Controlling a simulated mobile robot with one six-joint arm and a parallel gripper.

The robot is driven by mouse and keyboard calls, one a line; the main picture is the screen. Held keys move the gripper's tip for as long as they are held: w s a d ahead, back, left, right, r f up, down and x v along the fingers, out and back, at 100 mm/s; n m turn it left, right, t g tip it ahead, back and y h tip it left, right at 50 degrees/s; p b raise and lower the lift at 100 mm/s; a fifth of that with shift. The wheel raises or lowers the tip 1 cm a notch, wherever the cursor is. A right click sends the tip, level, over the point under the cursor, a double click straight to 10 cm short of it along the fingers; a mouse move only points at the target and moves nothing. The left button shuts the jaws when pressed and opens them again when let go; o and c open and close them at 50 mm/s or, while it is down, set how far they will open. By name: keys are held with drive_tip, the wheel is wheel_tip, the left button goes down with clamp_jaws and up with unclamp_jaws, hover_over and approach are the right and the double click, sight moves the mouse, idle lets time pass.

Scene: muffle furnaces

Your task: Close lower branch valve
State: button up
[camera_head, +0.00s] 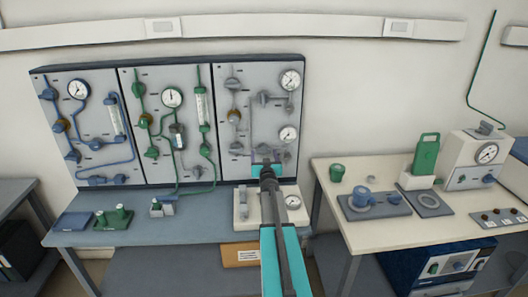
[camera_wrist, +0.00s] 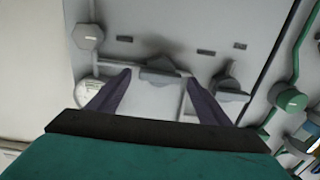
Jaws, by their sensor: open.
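My gripper (camera_head: 266,158) is raised in front of the lower part of the right-hand grey panel (camera_head: 262,75). In the wrist view my gripper (camera_wrist: 158,77) is open, with two dark fingers spread apart and nothing held. A grey valve handle (camera_wrist: 160,67), which looks like the lower branch valve, sits on the panel just beyond the fingertips, roughly centred between them. Its bar lies about crosswise in that view. I cannot tell any contact. In the head view my gripper mostly hides this valve. A second grey valve (camera_wrist: 230,85) stands to the right in the wrist view.
The wrist view is upside down relative to the head view. A gauge (camera_head: 288,133) and a grey hex fitting (camera_wrist: 88,37) are close beside the valve. The green-piped panel (camera_head: 160,75) is to the left. A blue bench (camera_head: 190,230) lies below.

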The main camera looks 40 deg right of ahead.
sight(263, 151)
drive_tip(key=shift+p+x, duration=0.4)
drive_tip(key=shift+x, duration=1)
drive_tip(key=shift+c, duration=0.4)
drive_tip(key=c, duration=1)
drive_tip(key=shift+o, duration=0.2)
